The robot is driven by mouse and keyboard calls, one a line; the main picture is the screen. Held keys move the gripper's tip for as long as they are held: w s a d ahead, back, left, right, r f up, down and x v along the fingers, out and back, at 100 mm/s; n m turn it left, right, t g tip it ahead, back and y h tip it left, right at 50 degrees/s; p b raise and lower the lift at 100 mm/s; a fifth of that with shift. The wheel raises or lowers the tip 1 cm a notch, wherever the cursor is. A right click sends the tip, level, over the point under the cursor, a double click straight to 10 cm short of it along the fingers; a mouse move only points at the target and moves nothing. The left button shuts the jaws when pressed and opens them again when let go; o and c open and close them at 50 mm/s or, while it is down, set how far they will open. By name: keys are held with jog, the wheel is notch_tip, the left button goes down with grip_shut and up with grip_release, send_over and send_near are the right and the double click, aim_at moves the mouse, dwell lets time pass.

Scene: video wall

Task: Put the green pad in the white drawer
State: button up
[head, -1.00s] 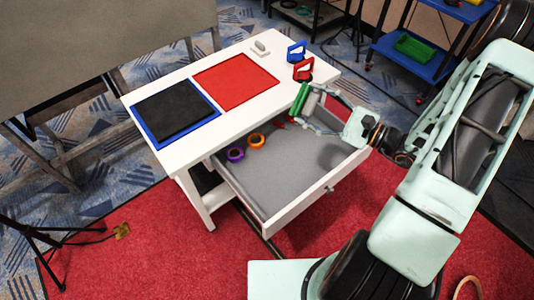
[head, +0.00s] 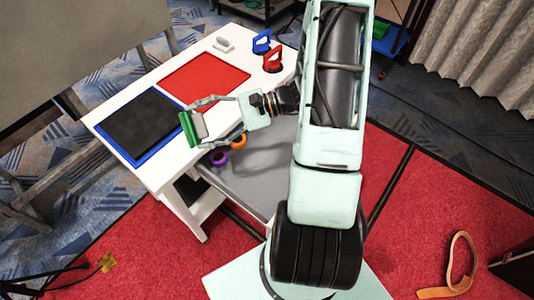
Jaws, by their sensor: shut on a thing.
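My gripper (head: 192,127) is shut on the green pad (head: 187,130), which has a light grey part (head: 200,124) on its right side. It appears held above the white table's front edge, to the left of the open drawer in the picture. The white drawer (head: 262,172) is pulled out from under the table, with a grey floor. A purple ring (head: 219,158) and an orange ring (head: 238,141) lie in it, near its back. My arm hides the drawer's right part and front.
A grey board (head: 70,50) stands at left.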

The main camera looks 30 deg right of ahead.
jog(key=s+d+f+n+g+h+b, duration=0.2)
jog(key=s+f+n+g+h+b, duration=0.25)
jog(key=f, duration=0.25)
jog(key=s+d+f+n+g+h+b, duration=0.3)
jog(key=s+f+n, duration=0.1)
jog(key=s+f, duration=0.15)
jog(key=s+d+f+n+t+h+b, duration=0.1)
jog(key=d+f+n+h+b, duration=0.25)
jog(key=d, duration=0.45)
jog(key=d+f+n+t+h+b, duration=0.1)
jog(key=d+f+n+h+b, duration=0.3)
jog(key=d, duration=0.3)
jog(key=n+b, duration=0.1)
jog(key=b, duration=0.3)
send_over(253, 170)
jog(key=s, duration=0.1)
jog(key=shift+t, duration=0.25)
jog(key=f, duration=0.7)
jog(key=shift+d+f, duration=0.3)
jog(key=shift+w+a+f, duration=0.1)
jog(key=shift+w+f, duration=0.15)
jog(key=shift+f, duration=0.1)
jog(key=shift+w+a+f+b, duration=0.1)
jog(key=shift+w+f+b, duration=0.05)
jog(key=shift+f, duration=0.75)
jog(key=shift+w+a+f+b, duration=0.1)
jog(key=shift+f+b, duration=0.05)
jog(key=shift+f, duration=0.7)
jog(key=shift+f, duration=0.1)
